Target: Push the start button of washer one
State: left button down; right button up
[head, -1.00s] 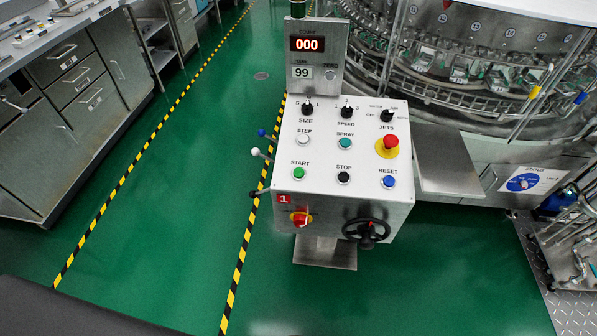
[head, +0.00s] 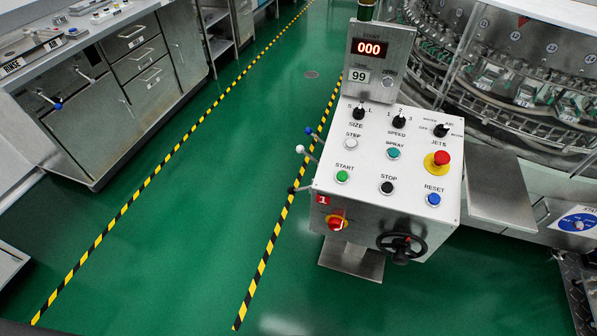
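The washer control panel (head: 365,198) stands right of centre in the head view, its sloped white top facing me. A red tag with a "1" (head: 322,199) marks its front left corner. The green start button (head: 342,176) sits at the panel's lower left under the label START. The black stop button (head: 387,187) and blue reset button (head: 433,199) are to its right. A display (head: 370,48) above reads 000. Neither of my grippers is in view.
The rotary washer (head: 510,75) stands behind and right of the panel. Steel cabinets (head: 110,110) line the left. Yellow-black floor tape (head: 170,165) runs along both sides of a clear green aisle. A red emergency knob (head: 442,158) and black handwheel (head: 401,244) stick out from the panel.

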aim_at(342, 177)
jog(key=u, duration=3.2)
jog(key=k, duration=2.95)
jog(key=z, duration=1.9)
jog(key=i, duration=0.95)
